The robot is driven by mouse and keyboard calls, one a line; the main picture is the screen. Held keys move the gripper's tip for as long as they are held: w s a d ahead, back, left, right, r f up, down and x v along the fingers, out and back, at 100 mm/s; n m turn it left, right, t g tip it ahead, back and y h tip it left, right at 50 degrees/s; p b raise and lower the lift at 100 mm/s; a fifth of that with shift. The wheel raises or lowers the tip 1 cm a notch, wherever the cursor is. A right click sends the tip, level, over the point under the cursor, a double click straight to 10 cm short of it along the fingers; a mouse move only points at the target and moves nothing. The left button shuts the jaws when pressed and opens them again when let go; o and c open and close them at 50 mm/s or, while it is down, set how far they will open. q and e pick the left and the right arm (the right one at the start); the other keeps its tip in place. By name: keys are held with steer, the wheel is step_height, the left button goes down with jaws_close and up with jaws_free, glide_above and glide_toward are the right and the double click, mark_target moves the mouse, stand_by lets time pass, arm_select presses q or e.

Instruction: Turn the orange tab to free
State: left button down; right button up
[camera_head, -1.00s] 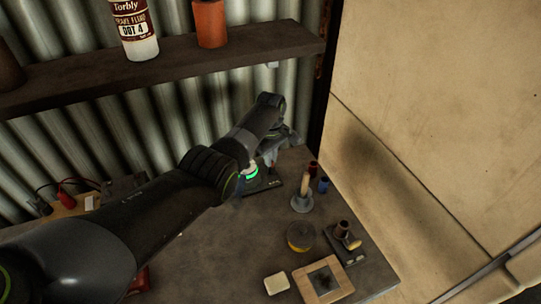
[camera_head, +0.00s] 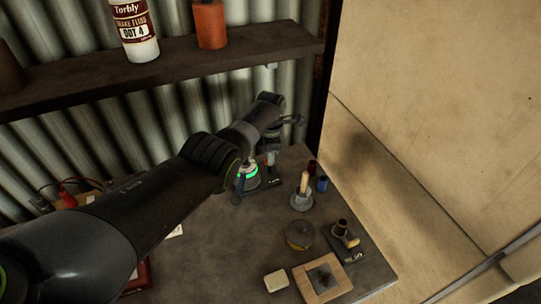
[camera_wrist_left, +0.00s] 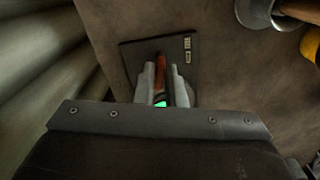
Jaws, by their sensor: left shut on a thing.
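The orange tab (camera_wrist_left: 160,70) stands up from a dark plate (camera_wrist_left: 185,55) with a small pale label, in the left wrist view. My left gripper (camera_wrist_left: 164,84) is shut on the tab, its two pale fingers on either side of it. A small green patch shows between the fingers close to the palm. In the head view my left gripper (camera_head: 270,156) reaches down at the back of the bench, over the same dark plate (camera_head: 262,184). My arm hides part of the plate there, and the tab cannot be made out. My right gripper is not in view.
On the bench (camera_head: 215,245), right of the plate, stand a wooden-handled tool (camera_head: 303,190), red and blue cylinders, a yellow-brown roll (camera_head: 300,235) and another labelled plate (camera_head: 344,240). A shelf (camera_head: 180,73) with a bottle runs above; a pale panel (camera_head: 440,120) closes the right.

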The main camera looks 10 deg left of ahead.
arm_select(q)
steer(key=shift+w+r+n, duration=0.1)
steer(key=shift+n, duration=1.5)
steer(key=c, duration=1.5)
jaws_free()
steer(key=shift+r+p, duration=0.45)
steer(key=shift+r, duration=0.15)
step_height(320, 180, up, 4)
steer(key=shift+r+p, duration=0.1)
steer(key=shift+p, duration=0.5)
steer(key=shift+r, duration=1)
